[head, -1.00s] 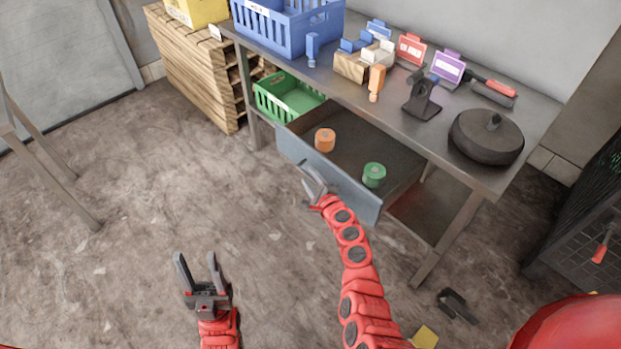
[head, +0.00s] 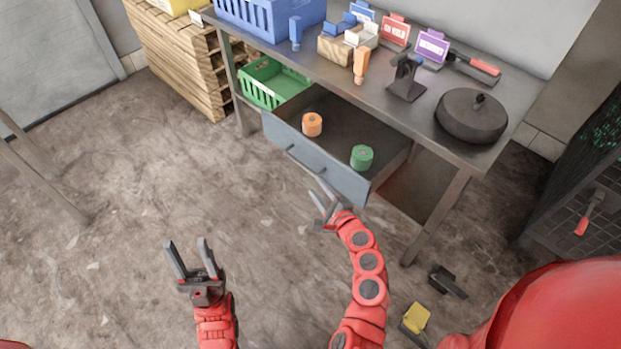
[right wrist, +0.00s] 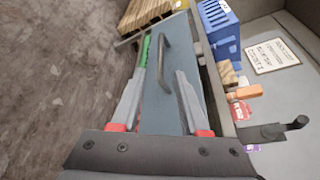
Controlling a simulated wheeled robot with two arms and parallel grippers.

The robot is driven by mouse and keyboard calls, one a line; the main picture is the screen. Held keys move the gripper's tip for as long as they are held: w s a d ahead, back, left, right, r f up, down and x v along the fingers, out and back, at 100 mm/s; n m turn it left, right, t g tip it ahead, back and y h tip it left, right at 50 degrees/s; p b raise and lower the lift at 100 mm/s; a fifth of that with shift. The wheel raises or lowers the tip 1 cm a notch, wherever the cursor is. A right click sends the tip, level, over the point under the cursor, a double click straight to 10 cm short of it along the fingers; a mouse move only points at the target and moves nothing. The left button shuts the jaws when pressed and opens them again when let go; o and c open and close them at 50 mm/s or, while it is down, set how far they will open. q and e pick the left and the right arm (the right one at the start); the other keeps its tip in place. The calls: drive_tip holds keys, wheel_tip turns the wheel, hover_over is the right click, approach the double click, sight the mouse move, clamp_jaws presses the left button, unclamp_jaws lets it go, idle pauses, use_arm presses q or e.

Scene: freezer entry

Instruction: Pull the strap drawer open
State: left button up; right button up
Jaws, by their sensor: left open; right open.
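The strap drawer (head: 330,168) stands pulled out from under the metal workbench, with a bar handle (head: 303,162) on its blue-grey front. Inside lie an orange strap roll (head: 312,124) and a green strap roll (head: 361,157). My right gripper (head: 322,200) is open and empty, just in front of the drawer front and apart from the handle. In the right wrist view the drawer front (right wrist: 165,108) shows between the open fingers, with the handle (right wrist: 166,60) beyond the fingertips. My left gripper (head: 188,255) is open and empty over the floor at the lower left.
A green crate (head: 272,84) sits beneath. A dark mesh rack (head: 580,190) stands right. Floor in front of the drawer is clear.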

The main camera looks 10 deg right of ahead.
drive_tip(key=shift+v, duration=2)
